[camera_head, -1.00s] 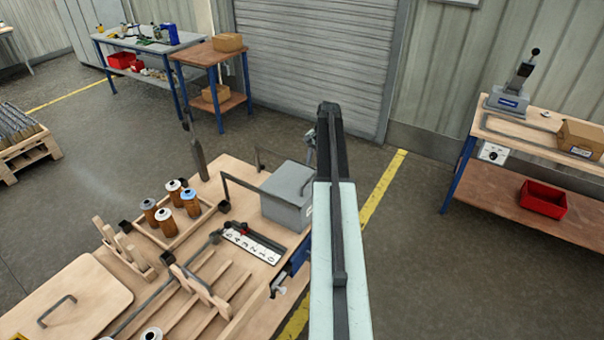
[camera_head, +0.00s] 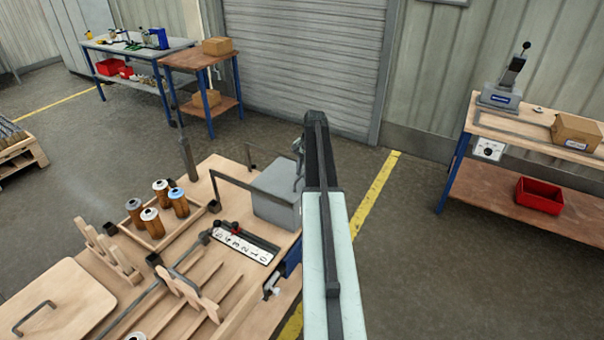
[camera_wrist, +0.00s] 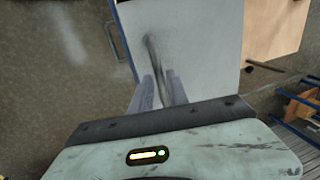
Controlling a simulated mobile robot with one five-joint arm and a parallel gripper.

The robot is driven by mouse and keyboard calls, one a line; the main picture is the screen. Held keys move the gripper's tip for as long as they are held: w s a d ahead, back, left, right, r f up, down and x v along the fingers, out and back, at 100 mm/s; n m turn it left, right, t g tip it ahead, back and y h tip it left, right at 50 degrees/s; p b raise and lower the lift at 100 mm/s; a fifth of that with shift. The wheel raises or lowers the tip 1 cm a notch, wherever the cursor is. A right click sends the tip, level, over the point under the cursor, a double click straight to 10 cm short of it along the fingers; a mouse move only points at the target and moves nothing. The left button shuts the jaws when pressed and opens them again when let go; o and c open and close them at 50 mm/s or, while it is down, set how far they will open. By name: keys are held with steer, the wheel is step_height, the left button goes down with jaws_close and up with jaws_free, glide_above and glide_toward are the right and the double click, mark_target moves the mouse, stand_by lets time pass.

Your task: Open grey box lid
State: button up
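The grey box (camera_head: 276,208) stands at the back right corner of the wooden workbench. Its lid (camera_head: 283,178) lies flat and closed. In the wrist view the pale grey lid (camera_wrist: 205,40) fills the upper middle. My gripper (camera_wrist: 160,88) points at the lid, its two fingers apart. A dark thin bar or shadow (camera_wrist: 154,55) runs into the gap between them; I cannot tell whether they touch it. In the head view my gripper (camera_head: 298,155) is by the box's far right edge, mostly hidden by my arm.
A tray with several orange cartridges (camera_head: 161,192), a numbered strip (camera_head: 240,247) and wooden racks (camera_head: 182,290) stand left and in front of the box. A dark wire handle (camera_wrist: 116,42) shows at left in the wrist view. Floor right of the bench is clear.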

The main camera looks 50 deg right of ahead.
jaws_close()
stand_by(1.1)
